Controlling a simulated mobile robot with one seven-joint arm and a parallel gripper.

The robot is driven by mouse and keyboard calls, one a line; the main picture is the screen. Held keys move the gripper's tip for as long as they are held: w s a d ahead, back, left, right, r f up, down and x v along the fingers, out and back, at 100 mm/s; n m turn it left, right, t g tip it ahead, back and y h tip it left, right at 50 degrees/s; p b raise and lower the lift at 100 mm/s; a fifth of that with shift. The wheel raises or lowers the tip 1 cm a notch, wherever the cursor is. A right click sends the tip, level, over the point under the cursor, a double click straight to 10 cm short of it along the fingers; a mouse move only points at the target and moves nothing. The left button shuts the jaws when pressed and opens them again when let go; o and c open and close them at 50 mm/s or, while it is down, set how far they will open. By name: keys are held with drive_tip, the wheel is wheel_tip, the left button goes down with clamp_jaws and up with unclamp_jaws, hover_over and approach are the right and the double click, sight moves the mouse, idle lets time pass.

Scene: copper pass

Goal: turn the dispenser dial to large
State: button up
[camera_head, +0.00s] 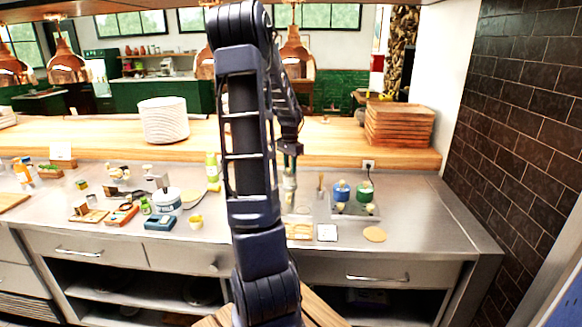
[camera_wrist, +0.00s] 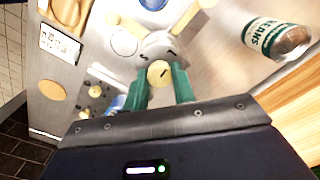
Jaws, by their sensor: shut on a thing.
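In the head view my gripper (camera_head: 290,168) points down over the steel counter, right of my arm. The dispenser is mostly hidden there beneath the gripper and behind my arm.
A bean can (camera_wrist: 278,38) lies near the dispenser in the wrist view. The counter's right end is clear.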

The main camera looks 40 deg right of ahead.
drive_tip(key=o, duration=1)
drive_tip(key=shift+r, duration=0.1)
wheel_tip(320, 180, up, 11)
drive_tip(key=shift+w+d, duration=0.1)
drive_tip(key=s+a+r+n+t, duration=0.1)
drive_tip(key=s+a+r+n, duration=0.2)
drive_tip(key=a, duration=0.9)
drive_tip(key=a+r+n+t, duration=0.15)
drive_tip(key=a+n, duration=0.35)
drive_tip(key=a, duration=0.7)
drive_tip(key=s+a+f+n+t, duration=0.1)
drive_tip(key=s+a+n+t, duration=0.1)
drive_tip(key=s+a+n, duration=0.7)
drive_tip(key=s+a, duration=0.4)
drive_tip(key=a, duration=0.4)
drive_tip(key=shift+s+a+f, duration=0.2)
drive_tip(key=shift+s+a, duration=0.15)
drive_tip(key=shift+a, duration=0.05)
